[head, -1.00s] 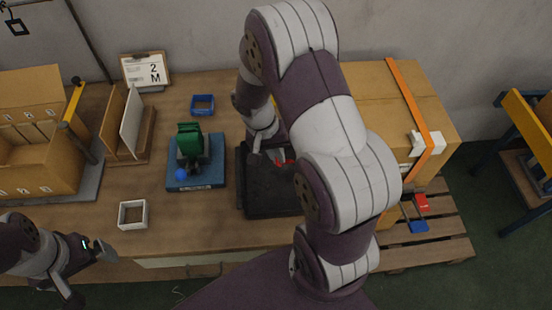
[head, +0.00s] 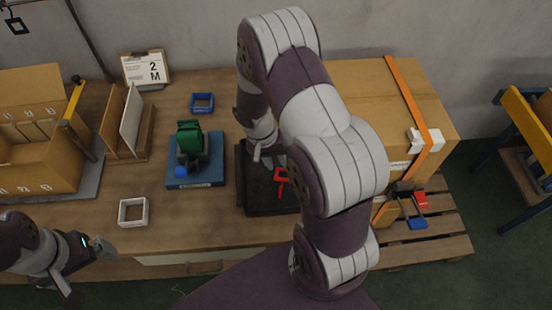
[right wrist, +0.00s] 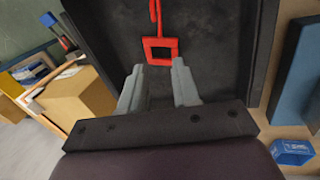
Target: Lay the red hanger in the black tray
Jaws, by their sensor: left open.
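The red hanger (head: 281,178) lies on the floor of the black tray (head: 256,206), with a square frame and a hook. In the right wrist view the hanger (right wrist: 160,48) is just beyond the fingertips, inside the tray (right wrist: 215,50). My right gripper (right wrist: 157,78) is open, with nothing between its fingers, over the tray. In the head view the right gripper (head: 266,157) is partly hidden by my arm, as is the tray's right side. My left gripper (head: 88,270) is open and empty at the table's front left, away from the tray.
Left of the tray is a blue base (head: 208,180) with a green piece. A large cardboard box (head: 385,110) stands at right.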

